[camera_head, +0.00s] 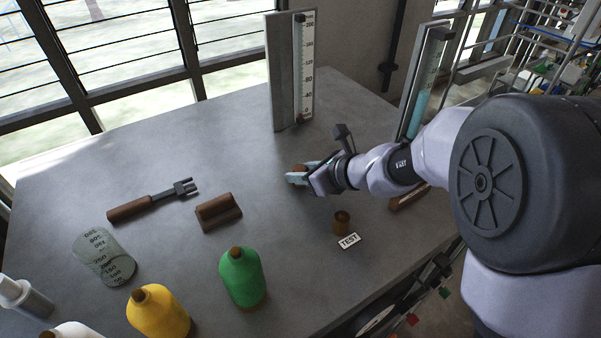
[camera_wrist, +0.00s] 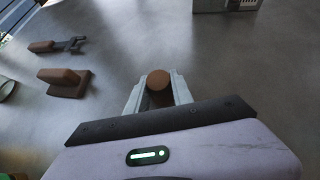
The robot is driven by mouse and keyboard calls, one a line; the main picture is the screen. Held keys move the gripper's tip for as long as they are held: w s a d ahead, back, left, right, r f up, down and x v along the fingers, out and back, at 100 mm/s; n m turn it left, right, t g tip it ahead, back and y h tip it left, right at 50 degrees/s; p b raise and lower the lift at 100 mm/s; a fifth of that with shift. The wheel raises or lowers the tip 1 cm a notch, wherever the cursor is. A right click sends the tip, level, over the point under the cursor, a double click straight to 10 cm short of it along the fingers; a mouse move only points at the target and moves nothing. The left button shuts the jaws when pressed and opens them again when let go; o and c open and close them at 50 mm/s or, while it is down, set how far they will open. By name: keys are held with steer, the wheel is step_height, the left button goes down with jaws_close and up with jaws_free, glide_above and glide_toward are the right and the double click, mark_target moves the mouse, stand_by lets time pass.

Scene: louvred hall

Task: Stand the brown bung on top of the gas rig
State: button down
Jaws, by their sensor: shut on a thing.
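The brown bung (camera_head: 300,168) is held between the fingers of my gripper (camera_head: 297,177), over the middle of the grey bench. In the wrist view the bung (camera_wrist: 158,79) shows its round brown top between the two pale fingers of my gripper (camera_wrist: 157,92). Its lower part is partly hidden. Two tall graduated stands are in view: a grey board with a scale and tube (camera_head: 283,75) at the back, and a stand with a blue-filled tube (camera_head: 423,85) at the right, partly behind my arm. I cannot tell which one is the gas rig.
A fork-like tool (camera_head: 150,200), a brown block (camera_head: 218,212) and a clear beaker (camera_head: 104,257) lie left. Green (camera_head: 241,277) and yellow (camera_head: 158,312) bottles stand in front. A small amber pot (camera_head: 341,222) stands by a TEST label (camera_head: 348,241). The bench's back left is clear.

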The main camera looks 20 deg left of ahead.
steer(key=c, duration=1.1)
jaws_free()
steer(key=shift+f, duration=0.1)
